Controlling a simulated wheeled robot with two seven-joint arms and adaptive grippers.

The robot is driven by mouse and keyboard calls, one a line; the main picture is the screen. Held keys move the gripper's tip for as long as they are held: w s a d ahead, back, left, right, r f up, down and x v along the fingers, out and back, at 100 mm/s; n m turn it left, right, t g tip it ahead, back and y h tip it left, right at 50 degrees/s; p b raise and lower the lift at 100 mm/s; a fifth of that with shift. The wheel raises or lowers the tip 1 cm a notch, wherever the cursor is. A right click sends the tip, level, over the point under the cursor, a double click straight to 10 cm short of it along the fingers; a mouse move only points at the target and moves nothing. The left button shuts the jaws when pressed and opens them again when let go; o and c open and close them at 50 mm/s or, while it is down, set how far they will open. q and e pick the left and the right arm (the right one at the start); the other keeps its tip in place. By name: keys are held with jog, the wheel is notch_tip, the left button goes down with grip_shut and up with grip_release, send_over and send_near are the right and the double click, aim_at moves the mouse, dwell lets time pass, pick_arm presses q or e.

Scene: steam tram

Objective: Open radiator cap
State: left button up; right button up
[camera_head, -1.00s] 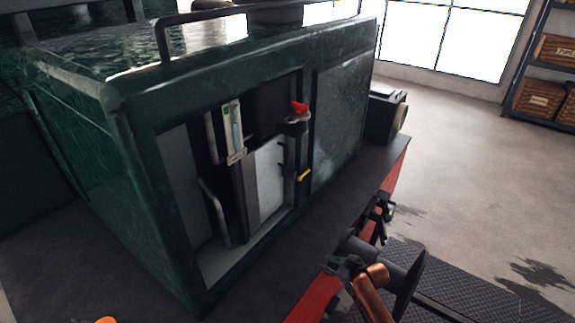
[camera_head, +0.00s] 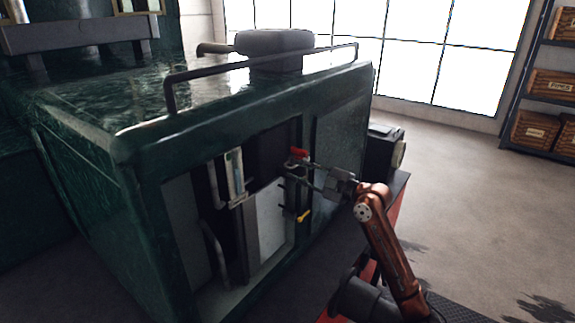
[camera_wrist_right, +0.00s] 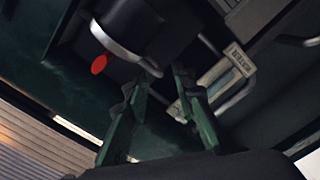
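A small grey fitting with a red top (camera_head: 298,153), which looks like the radiator cap, sits inside the open side of the green engine housing (camera_head: 130,175). In the right wrist view a dark cylinder with a pale metal band (camera_wrist_right: 112,42) and a red oval (camera_wrist_right: 98,64) shows ahead of the fingers. My right gripper (camera_head: 305,173) reaches in from the right, just beside the fitting. Its two fingers (camera_wrist_right: 160,80) are apart with nothing visibly between them. I cannot tell whether they touch the fitting. My left gripper is not in view.
A curved pipe (camera_head: 213,250) and the opening's frame border the space. A handrail (camera_head: 260,66) runs along the housing's top.

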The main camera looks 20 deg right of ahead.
aim_at(287, 167)
jog(key=p+x, duration=0.1)
jog(key=x, duration=0.3)
jog(key=shift+a, duration=0.1)
jog(key=shift+c, duration=0.3)
jog(key=shift+f, duration=0.15)
grip_shut()
jog(key=shift+f, duration=0.1)
